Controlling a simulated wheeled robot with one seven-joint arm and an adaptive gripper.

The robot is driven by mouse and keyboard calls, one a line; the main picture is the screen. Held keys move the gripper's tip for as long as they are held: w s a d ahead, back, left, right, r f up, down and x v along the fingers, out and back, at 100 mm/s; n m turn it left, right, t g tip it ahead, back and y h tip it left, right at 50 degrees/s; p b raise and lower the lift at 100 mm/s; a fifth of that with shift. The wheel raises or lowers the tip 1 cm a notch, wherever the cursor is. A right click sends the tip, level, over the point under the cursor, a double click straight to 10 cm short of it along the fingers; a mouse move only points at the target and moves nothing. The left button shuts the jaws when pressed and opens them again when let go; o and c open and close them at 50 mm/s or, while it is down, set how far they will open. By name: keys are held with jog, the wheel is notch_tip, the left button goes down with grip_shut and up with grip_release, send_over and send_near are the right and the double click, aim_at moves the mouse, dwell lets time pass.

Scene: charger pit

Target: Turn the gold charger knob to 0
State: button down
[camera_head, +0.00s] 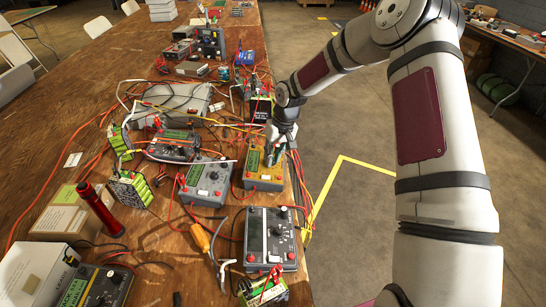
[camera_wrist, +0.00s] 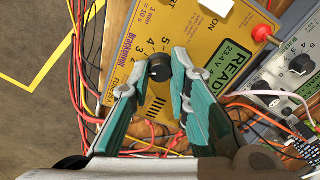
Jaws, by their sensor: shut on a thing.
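The gold charger (camera_head: 262,183) stands near the table's right edge, with a green display on its left side. In the head view my gripper (camera_head: 275,152) hides the knob and part of the charger's face. I cannot tell clearly which number the knob points to.
A grey charger (camera_head: 207,182) stands just left, and a dark grey one (camera_head: 270,238) in front. Cables crowd around them. The floor (camera_head: 350,215) right of the table is clear.

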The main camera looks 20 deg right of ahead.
jog(key=n, duration=0.5)
jog(key=shift+n+b, duration=0.3)
jog(key=shift+b, duration=0.05)
jog(key=shift+n, duration=2.1)
jog(key=c, duration=1.5)
grip_release()
